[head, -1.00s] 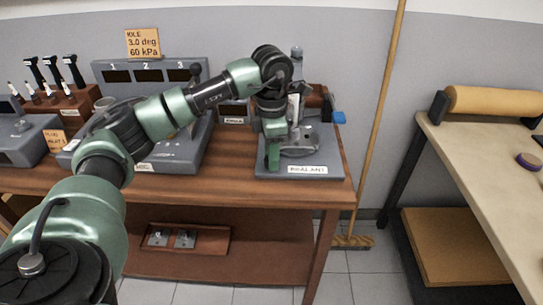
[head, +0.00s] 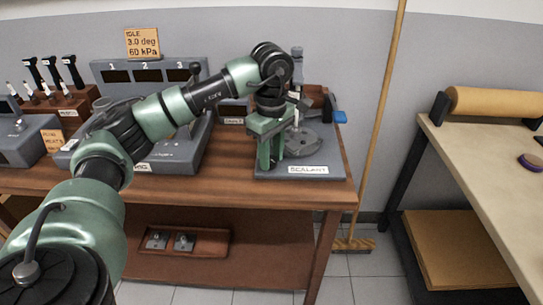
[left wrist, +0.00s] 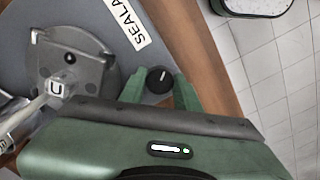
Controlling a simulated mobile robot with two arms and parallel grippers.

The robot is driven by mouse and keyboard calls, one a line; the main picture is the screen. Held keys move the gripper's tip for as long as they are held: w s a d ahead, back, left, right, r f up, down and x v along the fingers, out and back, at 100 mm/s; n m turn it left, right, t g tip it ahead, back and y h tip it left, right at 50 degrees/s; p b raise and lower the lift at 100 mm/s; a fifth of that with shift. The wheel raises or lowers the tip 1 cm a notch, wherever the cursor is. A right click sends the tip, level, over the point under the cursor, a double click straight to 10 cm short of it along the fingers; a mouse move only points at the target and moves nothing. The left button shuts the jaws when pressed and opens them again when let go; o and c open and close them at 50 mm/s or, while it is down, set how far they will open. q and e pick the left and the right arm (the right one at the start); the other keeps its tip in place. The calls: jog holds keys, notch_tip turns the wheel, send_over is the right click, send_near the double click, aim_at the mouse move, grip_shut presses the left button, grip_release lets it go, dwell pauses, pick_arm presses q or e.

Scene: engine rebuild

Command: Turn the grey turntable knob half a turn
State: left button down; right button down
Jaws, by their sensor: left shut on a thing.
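The turntable knob (left wrist: 159,80) is a small round dark grey knob with a white pointer line, near the front edge of the sealant station (head: 300,171). In the left wrist view it sits between the two green fingertips of my left gripper (left wrist: 158,88), which is shut on it. In the head view my left gripper (head: 270,160) points down at the station's front left and hides the knob. The round grey turntable (left wrist: 78,62) lies beside the knob, with a metal part on it. My right gripper is not in view.
A grey rig with a numbered panel (head: 150,75) stands left of the station on the wooden bench (head: 230,165). A blue-ended tool (head: 340,117) lies at the back right. A broom (head: 380,100) leans on the wall, with floor between the bench and the right table (head: 490,170).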

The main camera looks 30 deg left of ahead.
pick_arm(q)
jog(key=m, duration=0.3)
jog(key=shift+w+a+r+m, duration=0.1)
jog(key=shift+r+m, duration=0.05)
jog(key=shift+m, duration=0.15)
jog(key=shift+r+m+b, duration=0.1)
jog(key=shift+m+b, duration=0.3)
jog(key=shift+m, duration=1.5)
jog(key=c, duration=1.3)
grip_release()
jog(key=shift+o, duration=1.4)
